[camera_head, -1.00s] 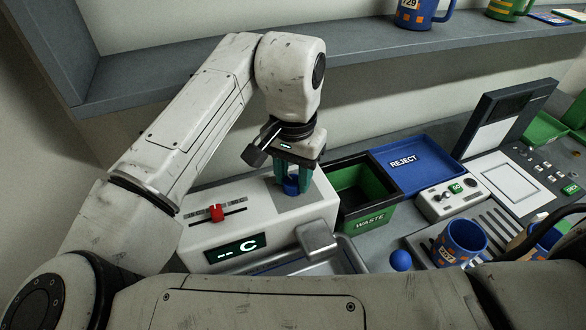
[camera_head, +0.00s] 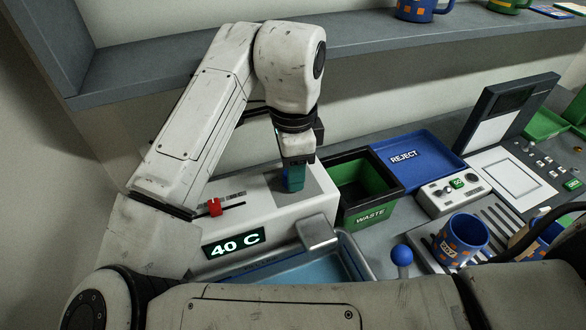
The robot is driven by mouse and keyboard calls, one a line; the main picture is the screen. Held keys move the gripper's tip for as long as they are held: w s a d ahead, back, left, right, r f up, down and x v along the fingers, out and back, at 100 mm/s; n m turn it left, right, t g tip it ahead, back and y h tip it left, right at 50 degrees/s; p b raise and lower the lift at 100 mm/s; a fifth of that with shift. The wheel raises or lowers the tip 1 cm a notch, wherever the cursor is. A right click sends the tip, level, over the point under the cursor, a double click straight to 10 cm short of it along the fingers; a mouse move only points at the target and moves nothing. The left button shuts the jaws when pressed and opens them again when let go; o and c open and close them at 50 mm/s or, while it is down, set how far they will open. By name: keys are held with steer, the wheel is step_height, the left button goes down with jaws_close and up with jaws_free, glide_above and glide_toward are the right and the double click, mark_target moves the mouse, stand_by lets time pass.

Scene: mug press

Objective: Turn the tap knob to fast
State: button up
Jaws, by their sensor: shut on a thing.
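The white tap unit (camera_head: 240,228) stands at the centre left, with a lit display (camera_head: 234,242) reading "40 C". The blue tap knob (camera_head: 286,185) is on its top, on a grey patch, and only a sliver of it shows. My gripper (camera_head: 293,181) points down over the knob, its teal fingers shut on it and hiding most of it. Its rotation mark and any speed labels cannot be read. A grey spout (camera_head: 317,231) juts from the unit's front over a basin (camera_head: 352,250), whose inside looks blue.
A red slider (camera_head: 214,207) sits on the unit left of the knob. A green waste bin (camera_head: 371,216) and blue reject tray (camera_head: 432,170) stand to the right. A blue ball-topped lever (camera_head: 402,255) and a blue mug (camera_head: 461,240) are nearer. A shelf (camera_head: 180,72) runs behind my arm.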

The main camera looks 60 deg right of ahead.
steer(key=shift+m+b, duration=0.3)
steer(key=shift+m, duration=0.8)
steer(key=o, duration=1)
steer(key=shift+o, duration=0.2)
steer(key=shift+r, duration=0.1)
step_height(320, 180, up, 11)
steer(key=shift+f, duration=0.2)
